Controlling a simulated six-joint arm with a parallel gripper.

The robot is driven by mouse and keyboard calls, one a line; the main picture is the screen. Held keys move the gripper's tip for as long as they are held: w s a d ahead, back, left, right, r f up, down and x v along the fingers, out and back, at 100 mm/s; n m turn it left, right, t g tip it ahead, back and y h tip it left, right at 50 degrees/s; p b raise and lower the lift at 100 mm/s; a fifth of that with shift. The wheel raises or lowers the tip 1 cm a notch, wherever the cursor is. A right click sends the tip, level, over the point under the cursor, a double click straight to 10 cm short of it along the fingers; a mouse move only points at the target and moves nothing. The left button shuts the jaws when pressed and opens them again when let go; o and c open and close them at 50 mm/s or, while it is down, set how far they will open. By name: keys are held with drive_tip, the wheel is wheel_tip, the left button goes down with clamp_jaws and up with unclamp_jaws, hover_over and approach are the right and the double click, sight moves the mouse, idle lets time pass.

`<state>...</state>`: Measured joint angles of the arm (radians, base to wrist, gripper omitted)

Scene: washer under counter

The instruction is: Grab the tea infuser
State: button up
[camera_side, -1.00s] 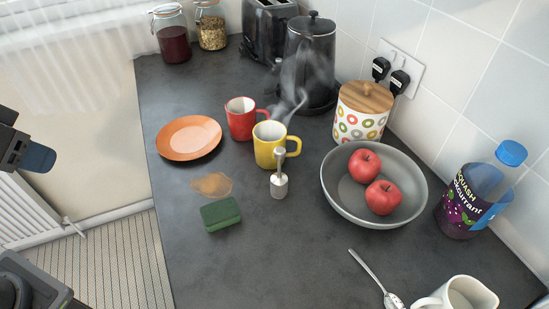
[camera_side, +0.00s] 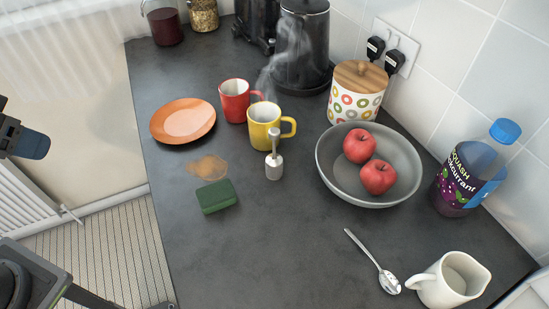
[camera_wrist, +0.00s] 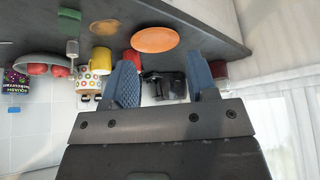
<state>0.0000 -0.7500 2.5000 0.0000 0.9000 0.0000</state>
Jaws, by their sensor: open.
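The tea infuser (camera_side: 274,166) appears to be the small pale cylinder with a grey upright handle, standing on the dark counter in front of the yellow mug (camera_side: 263,122). It also shows small at the left of the upside-down wrist view (camera_wrist: 72,47). My gripper (camera_side: 30,144) is at the left edge of the side view, off the counter and far from the infuser, only partly in frame. In the wrist view its two blue fingers (camera_wrist: 164,72) are spread apart with nothing held between them.
A green sponge (camera_side: 217,196) and brown spill (camera_side: 208,167) lie left of the infuser. An orange plate (camera_side: 183,121) and red mug (camera_side: 236,101) stand behind. A bowl (camera_side: 396,195) with apples is right. A spoon (camera_side: 367,254) and white jug (camera_side: 453,281) are at front right.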

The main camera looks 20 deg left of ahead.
drive_tip(key=w+d+r+m+g+h, duration=0.1)
drive_tip(key=w+d+r+m, duration=0.3)
drive_tip(key=w+d, duration=0.25)
drive_tip(key=w+d+r+m+g+h, duration=0.1)
drive_tip(key=w+d+r+m+g, duration=0.1)
drive_tip(key=w+d+r+m, duration=0.45)
drive_tip(key=m+g, duration=0.3)
drive_tip(key=m, duration=0.4)
hover_over(274, 130)
drive_tip(key=f, duration=1.3)
drive_tip(key=shift+s+a+f, duration=0.1)
drive_tip(key=shift+a+f, duration=0.15)
drive_tip(key=shift+f, duration=0.15)
drive_tip(key=shift+d+f, duration=0.15)
drive_tip(key=shift+f, duration=1.3)
drive_tip(key=shift+d+f, duration=0.1)
drive_tip(key=shift+f, duration=1.3)
drive_tip(key=shift+c, duration=0.4)
